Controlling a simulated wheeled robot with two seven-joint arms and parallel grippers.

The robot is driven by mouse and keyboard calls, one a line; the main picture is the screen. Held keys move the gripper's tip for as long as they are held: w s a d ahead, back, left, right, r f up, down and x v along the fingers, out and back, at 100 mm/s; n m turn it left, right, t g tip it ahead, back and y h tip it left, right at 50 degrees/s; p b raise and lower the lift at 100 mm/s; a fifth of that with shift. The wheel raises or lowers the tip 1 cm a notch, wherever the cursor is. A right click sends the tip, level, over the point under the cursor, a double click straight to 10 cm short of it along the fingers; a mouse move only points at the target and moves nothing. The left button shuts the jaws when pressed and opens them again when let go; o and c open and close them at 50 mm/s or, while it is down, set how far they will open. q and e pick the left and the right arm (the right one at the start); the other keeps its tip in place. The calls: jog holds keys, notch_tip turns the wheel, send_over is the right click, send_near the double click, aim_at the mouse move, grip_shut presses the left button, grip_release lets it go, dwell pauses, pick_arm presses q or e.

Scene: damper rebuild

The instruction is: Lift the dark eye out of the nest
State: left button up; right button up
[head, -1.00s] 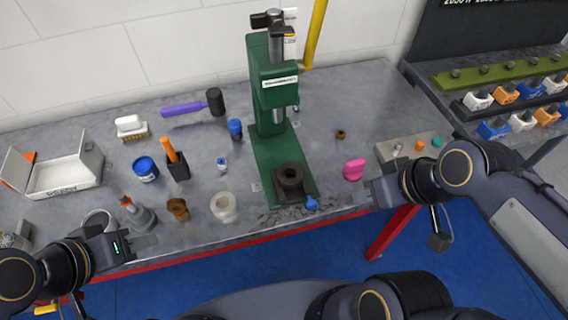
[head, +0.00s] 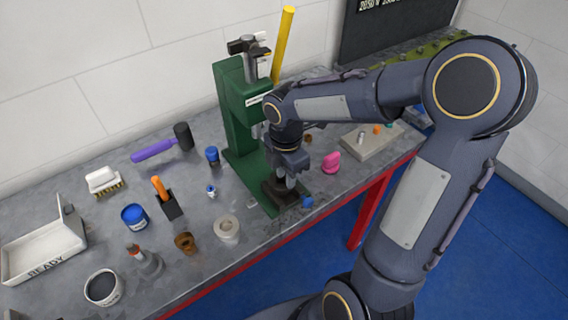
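The dark nest (head: 270,191) sits on the base of the green press (head: 232,100), near the table's front edge. My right gripper (head: 289,184) points down over the nest, its fingertips at the nest's top. The dark eye is hidden behind the fingers. I cannot tell whether they are open or shut on it. My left gripper is out of view.
The press column stands close behind my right arm. A blue piece (head: 307,202) lies just right of the nest, and a pink part (head: 331,162) stands farther right. A pale ring (head: 219,236) and brown cup (head: 185,244) are left of the press base.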

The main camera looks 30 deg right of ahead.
jog(key=shift+f, duration=1.6)
grip_shut()
